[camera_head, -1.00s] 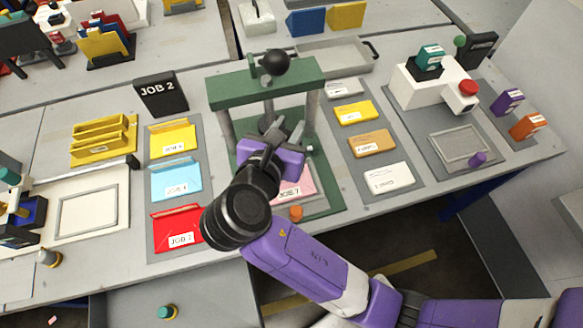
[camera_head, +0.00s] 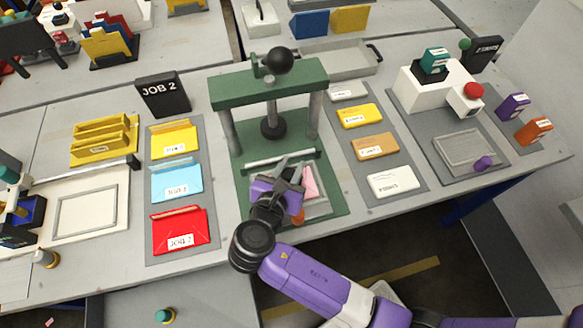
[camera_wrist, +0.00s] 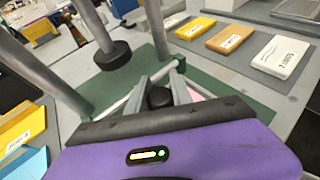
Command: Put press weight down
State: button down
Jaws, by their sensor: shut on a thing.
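The green press (camera_head: 315,75) stands mid-table with a black ball (camera_head: 277,60) on top. A black round foot (camera_head: 272,128) hangs between its posts; the foot also shows in the wrist view (camera_wrist: 113,55). My gripper (camera_head: 290,172) is at the press's front, over the green base (camera_head: 325,205). In the wrist view my gripper (camera_wrist: 160,84) has its fingers closed around a dark rounded knob (camera_wrist: 158,97). What lies beneath the knob is mostly hidden, and I cannot tell its height above the base. A pink card (camera_head: 310,182) shows partly beside my gripper.
A pale bar (camera_head: 278,160) crosses the base behind my gripper. Red, blue and yellow folders (camera_head: 181,230) lie left; yellow, tan and white cards (camera_head: 393,181) lie right. An orange knob (camera_head: 298,217) is near the press's front edge.

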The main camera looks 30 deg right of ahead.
jog(key=shift+f, duration=0.35)
jog(key=shift+f, duration=0.15)
jog(key=c, duration=1.1)
grip_release()
jog(key=shift+f, duration=0.1)
jog(key=shift+c, duration=0.2)
jog(key=shift+s+a+r, duration=0.15)
jog(key=shift+a+r, duration=0.1)
jog(key=v, duration=1.1)
jog(key=shift+s+r, duration=0.15)
jog(key=shift+r, duration=0.05)
